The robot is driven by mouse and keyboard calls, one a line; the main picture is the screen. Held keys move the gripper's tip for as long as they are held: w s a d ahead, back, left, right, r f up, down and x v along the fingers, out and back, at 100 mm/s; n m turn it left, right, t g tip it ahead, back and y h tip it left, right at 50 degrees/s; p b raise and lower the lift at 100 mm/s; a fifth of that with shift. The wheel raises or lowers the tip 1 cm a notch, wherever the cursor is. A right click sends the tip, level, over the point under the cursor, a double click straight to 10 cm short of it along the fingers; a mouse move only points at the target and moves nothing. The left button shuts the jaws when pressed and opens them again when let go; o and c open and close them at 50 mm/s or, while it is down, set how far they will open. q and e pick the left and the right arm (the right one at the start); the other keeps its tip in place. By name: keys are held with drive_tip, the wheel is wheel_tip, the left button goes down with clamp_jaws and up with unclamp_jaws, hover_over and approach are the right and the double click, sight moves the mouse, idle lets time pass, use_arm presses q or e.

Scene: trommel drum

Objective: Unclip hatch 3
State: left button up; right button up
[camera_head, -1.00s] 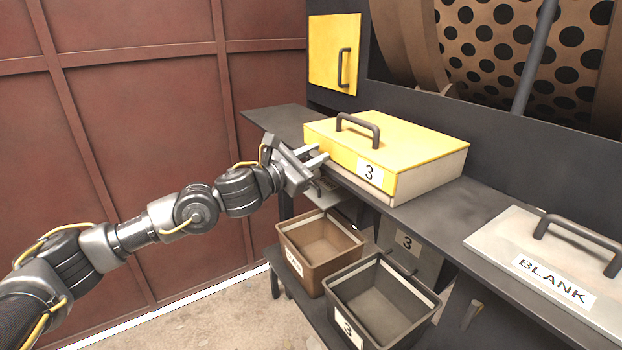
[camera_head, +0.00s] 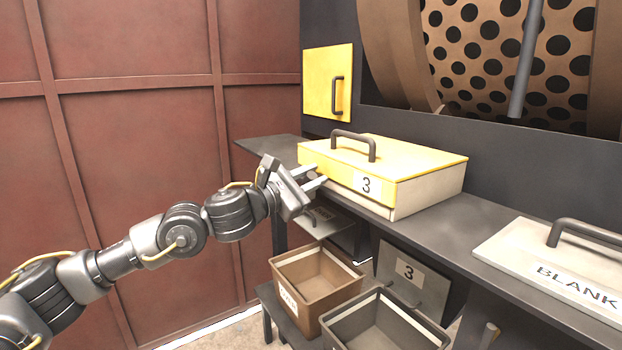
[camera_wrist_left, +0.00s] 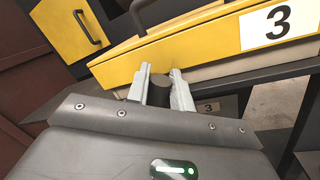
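Hatch 3 (camera_head: 415,165) has a yellow lid with a dark handle and a "3" label, shut over a light body on the dark shelf. It also shows in the left wrist view (camera_wrist_left: 190,48). My left gripper (camera_head: 318,176) is at its front left corner, just below the lid's edge. In the left wrist view its fingers (camera_wrist_left: 160,82) are apart, one on each side of a short dark cylinder (camera_wrist_left: 158,93) under the lid's edge. I cannot tell whether they touch it. My right gripper is out of view.
A grey BLANK hatch (camera_head: 555,265) sits to the right on the shelf (camera_head: 425,222). Below are a brown bin (camera_head: 325,300), a dark bin (camera_head: 385,325) and a dark panel marked 3 (camera_head: 410,275). A yellow door (camera_head: 320,80) and perforated drum (camera_head: 480,50) stand behind.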

use_arm(q)
drive_tip(key=shift+o, duration=0.3)
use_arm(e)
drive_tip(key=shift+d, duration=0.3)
use_arm(q)
drive_tip(key=shift+s, duration=0.1)
